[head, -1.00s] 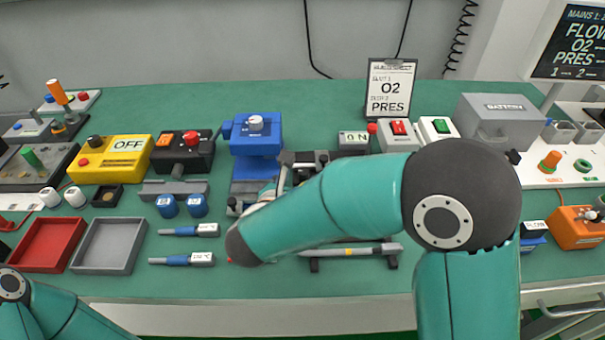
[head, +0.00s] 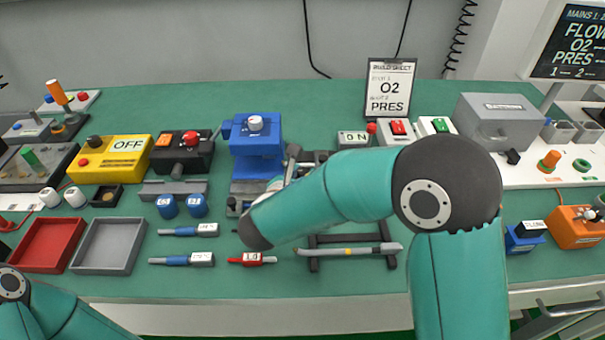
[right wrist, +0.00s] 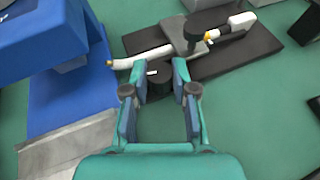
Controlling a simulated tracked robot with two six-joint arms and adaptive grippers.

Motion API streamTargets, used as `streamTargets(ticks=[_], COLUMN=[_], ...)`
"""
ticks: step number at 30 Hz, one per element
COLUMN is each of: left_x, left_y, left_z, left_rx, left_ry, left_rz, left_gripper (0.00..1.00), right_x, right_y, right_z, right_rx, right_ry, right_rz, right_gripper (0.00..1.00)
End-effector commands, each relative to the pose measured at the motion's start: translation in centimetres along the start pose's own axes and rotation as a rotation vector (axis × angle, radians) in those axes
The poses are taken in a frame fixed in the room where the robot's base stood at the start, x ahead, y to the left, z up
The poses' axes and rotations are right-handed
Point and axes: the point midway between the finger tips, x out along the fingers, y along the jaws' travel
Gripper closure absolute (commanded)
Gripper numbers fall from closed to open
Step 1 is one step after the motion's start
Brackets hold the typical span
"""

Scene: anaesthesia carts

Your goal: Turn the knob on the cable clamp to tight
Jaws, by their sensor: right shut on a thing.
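In the right wrist view the cable clamp shows as a dark base plate (right wrist: 235,52) with a grey block (right wrist: 184,36) across a white cable (right wrist: 147,57). A black round knob (right wrist: 160,84) with a short white mark stands at its near side. My right gripper (right wrist: 161,72) has its fingers on either side of this knob and is shut on it. The mark lies roughly crosswise in that view; I cannot read any tight label. In the head view my right forearm hides most of the clamp and gripper. My left gripper is out of view.
A blue device (head: 257,140) stands just left of the clamp. In front lie a red-ended part (head: 250,259), blue-ended parts (head: 190,260) and a rack with a grey rod (head: 350,251). Red (head: 48,245) and grey (head: 108,246) trays are at left. A battery box (head: 500,120) stands at right.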

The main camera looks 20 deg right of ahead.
Motion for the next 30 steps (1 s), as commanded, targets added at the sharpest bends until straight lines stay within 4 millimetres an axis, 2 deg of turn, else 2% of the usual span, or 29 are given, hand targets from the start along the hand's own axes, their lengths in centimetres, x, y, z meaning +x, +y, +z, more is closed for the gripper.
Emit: streamTargets(ticks=[10, 18, 19, 23, 30], left_x=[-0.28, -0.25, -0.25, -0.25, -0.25], left_y=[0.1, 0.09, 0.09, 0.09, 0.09], left_z=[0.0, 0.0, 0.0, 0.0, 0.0], left_rx=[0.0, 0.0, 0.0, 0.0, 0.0], left_ry=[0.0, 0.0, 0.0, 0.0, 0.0], left_rz=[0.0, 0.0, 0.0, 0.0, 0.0], left_gripper=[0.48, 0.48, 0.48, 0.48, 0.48], right_x=[-0.02, -0.03, -0.03, -0.03, 0.0], right_y=[0.3, 0.24, 0.24, 0.22, 0.16], right_z=[0.05, 0.02, 0.02, 0.02, 0.02], right_rx=[0.05, 0.052, 0.052, 0.052, 0.053], right_ry=[-0.005, -0.005, -0.005, -0.005, -0.004], right_rz=[-0.116, -0.124, -0.124, -0.124, -0.125], right_gripper=[1.0, 1.0, 0.7, 0.48, 0.48])
